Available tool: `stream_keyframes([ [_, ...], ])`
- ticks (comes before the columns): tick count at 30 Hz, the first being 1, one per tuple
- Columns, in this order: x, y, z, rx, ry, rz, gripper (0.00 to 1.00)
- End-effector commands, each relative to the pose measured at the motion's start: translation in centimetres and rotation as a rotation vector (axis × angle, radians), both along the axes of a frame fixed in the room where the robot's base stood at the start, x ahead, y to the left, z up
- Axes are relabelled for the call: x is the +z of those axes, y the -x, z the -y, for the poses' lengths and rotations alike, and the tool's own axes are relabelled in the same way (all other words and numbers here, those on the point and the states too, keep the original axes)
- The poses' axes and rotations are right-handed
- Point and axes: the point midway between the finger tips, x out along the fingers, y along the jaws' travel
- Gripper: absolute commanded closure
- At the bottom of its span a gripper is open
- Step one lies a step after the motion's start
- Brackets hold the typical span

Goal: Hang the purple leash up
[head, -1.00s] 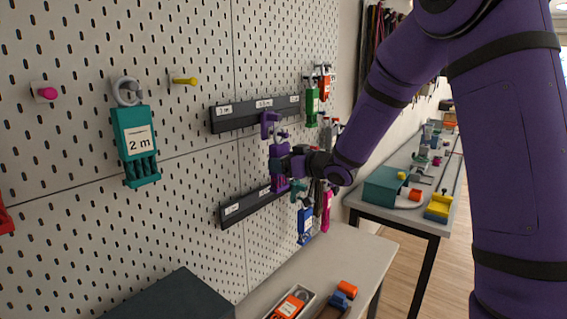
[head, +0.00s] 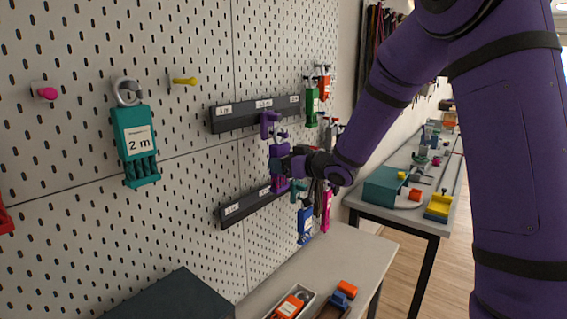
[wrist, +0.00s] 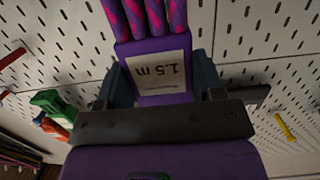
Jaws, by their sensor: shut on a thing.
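The purple leash (head: 281,178) is a purple block with pink-and-purple cords, held upright close to the pegboard with its cords hanging down. My gripper (head: 287,165) is shut on its block. In the wrist view the leash (wrist: 165,50) sits between the two fingers (wrist: 165,85), its white label reading 1.5 m upside down. A purple hook (head: 267,121) stands out from the upper dark rail (head: 234,117), just above and left of the leash. A grey metal clip shows at the leash's top; whether it touches the hook I cannot tell.
A teal 2 m leash (head: 135,143) hangs at left near a yellow peg (head: 184,81) and a pink peg (head: 46,93). Green (head: 311,106), blue (head: 305,225) and pink (head: 326,209) items hang close beyond my gripper. A lower dark rail (head: 243,208) runs below the leash.

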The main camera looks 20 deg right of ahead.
Motion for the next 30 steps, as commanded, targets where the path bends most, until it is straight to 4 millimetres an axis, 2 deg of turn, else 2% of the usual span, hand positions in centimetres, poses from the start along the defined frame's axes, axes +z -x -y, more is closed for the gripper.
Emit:
stream_keyframes([
  [20, -0.35, -0.01, 0.0, 0.0, -0.001, 0.001, 0.63],
  [21, -0.35, -0.01, 0.0, 0.0, -0.001, 0.001, 0.29],
  [24, -0.35, -0.01, 0.0, 0.0, -0.001, 0.001, 0.09],
  [30, -0.39, 0.01, 0.01, 0.0, 0.001, -0.001, 0.06],
])
